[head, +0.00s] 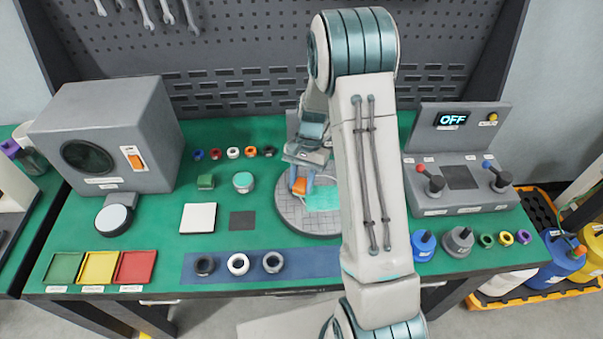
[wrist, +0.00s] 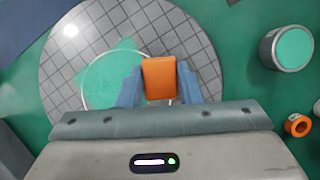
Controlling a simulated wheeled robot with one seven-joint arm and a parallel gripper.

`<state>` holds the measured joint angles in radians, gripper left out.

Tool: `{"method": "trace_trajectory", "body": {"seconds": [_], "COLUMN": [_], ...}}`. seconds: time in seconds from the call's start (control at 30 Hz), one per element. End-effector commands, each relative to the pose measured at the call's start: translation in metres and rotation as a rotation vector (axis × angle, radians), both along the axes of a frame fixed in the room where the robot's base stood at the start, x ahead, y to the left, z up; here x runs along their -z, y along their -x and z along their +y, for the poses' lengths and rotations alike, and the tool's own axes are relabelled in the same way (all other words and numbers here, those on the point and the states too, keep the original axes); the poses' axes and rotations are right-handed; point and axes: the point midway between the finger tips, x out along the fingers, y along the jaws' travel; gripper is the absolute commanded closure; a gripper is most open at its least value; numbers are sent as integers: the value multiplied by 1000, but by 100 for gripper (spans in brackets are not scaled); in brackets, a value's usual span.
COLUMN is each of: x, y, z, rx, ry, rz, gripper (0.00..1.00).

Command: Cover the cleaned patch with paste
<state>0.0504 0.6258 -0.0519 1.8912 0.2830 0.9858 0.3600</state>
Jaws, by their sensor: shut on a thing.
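My gripper (head: 301,184) is shut on an orange block-shaped tool (wrist: 160,78), held between its blue fingers over the round gridded plate (wrist: 205,45). The tool's underside is hidden, so I cannot tell whether it touches the plate. A teal paste-coloured patch (wrist: 107,70) lies on the plate beside the tool, to its left in the wrist view; it also shows in the head view (head: 324,199). A pale ring line shows around part of the patch and runs under my fingers. An open jar with teal paste (head: 243,180) stands left of the plate; it shows in the wrist view (wrist: 288,48).
Several small rings (head: 233,153) stand behind. A blue mat (head: 215,276) with dark and white rings lies in front. A control box (head: 460,188) stands right.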

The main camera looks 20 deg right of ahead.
Motion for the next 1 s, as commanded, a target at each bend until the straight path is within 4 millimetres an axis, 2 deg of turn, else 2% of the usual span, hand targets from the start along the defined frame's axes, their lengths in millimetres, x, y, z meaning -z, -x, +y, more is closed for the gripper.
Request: {"method": "trace_trajectory", "body": {"seconds": [0.03,0.6,1.0], "x": [-11,-61,-65], "y": [-1,-1,-1], "z": [0,0,-1], "rx": [0,1,1], "ry": [0,0,0], "rz": [-4,-4,-4], "gripper": [89,89,89]}}
